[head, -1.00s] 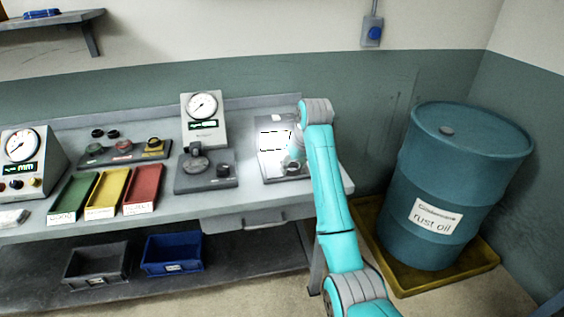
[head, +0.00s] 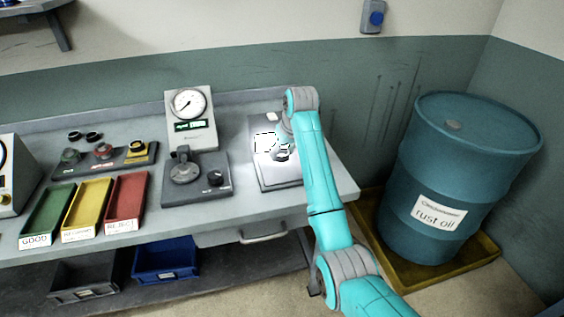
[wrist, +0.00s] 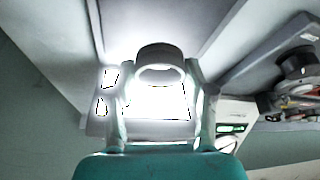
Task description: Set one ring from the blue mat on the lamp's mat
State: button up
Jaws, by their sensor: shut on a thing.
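My gripper (head: 282,148) is at the right end of the bench, over the brightly lit lamp's mat (head: 270,183). In the wrist view, my gripper (wrist: 162,85) is shut on a dark grey ring (wrist: 160,53), held between the two fingertips. Glare whitens the surface behind the ring, so I cannot tell whether the ring touches it. In the head view the ring is partly hidden by my gripper. I cannot make out a blue mat. Two dark rings (head: 84,136) lie at the back left of the bench.
A dial gauge (head: 190,112) and a gauge stand (head: 190,178) are left of the lit mat. Green, yellow and red trays (head: 124,200) stand further left. A rust oil drum (head: 450,180) stands right of the bench. The bench's front right corner is clear.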

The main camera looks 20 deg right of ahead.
aim_at(280, 167)
jog(key=shift+f, duration=2.2)
jog(key=shift+f, duration=0.1)
jog(key=o, duration=1.2)
jog(key=shift+o, duration=0.2)
jog(key=v, duration=1.2)
jog(key=shift+s+d, duration=0.1)
jog(key=shift+s, duration=0.05)
